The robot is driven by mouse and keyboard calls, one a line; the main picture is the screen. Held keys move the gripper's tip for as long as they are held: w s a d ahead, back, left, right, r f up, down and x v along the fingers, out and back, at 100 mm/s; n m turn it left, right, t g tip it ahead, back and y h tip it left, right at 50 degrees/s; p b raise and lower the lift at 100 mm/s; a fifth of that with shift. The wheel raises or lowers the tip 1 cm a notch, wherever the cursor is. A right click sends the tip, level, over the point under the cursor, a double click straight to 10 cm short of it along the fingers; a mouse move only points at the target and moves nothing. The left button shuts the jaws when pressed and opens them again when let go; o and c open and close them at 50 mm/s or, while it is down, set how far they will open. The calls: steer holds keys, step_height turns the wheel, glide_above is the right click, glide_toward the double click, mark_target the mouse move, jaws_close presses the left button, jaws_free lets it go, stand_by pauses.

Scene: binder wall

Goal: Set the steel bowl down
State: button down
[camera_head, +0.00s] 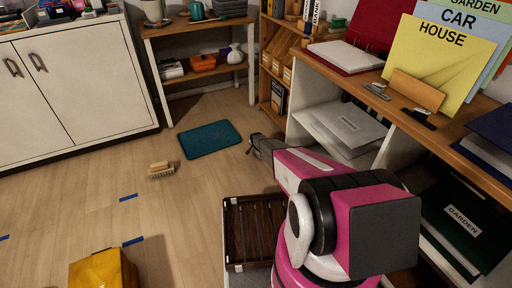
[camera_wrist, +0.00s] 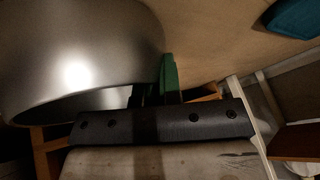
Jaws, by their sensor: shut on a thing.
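The steel bowl (camera_wrist: 85,55) fills the upper left of the wrist view, shiny and grey, with its curved rim towards the camera. My gripper (camera_wrist: 168,78), with a green finger showing, is shut on the bowl at its right side. The bowl seems tilted, and its far side is cut off by the frame. In the head view my pink and black arm reaches forward beside the shelf, and my gripper (camera_head: 262,146) is small at its end. I cannot make out the bowl there.
A teal mat (camera_head: 210,139) lies on the wooden floor, left of my gripper. A brush (camera_head: 161,170), blue tape marks and a yellow object (camera_head: 103,270) are also on the floor. A shelf with binders and folders (camera_head: 440,60) stands close right.

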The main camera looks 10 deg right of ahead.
steer(key=c, duration=1.3)
jaws_free()
steer(key=shift+o, duration=0.2)
steer(key=shift+s+r, duration=0.3)
steer(key=shift+r, duration=0.2)
steer(key=s+d+r+n+g, duration=0.1)
steer(key=s+r+n+g, duration=0.1)
steer(key=s+r, duration=2.5)
steer(key=s+r+n+g, duration=0.2)
steer(key=s+r, duration=1)
steer(key=s, duration=0.3)
steer(key=s+r+n+g, duration=0.2)
steer(key=s+r+n, duration=0.1)
steer(key=s+r, duration=0.9)
steer(key=s, duration=0.3)
steer(key=shift+s+d+r+y, duration=0.25)
steer(key=shift+y, duration=0.15)
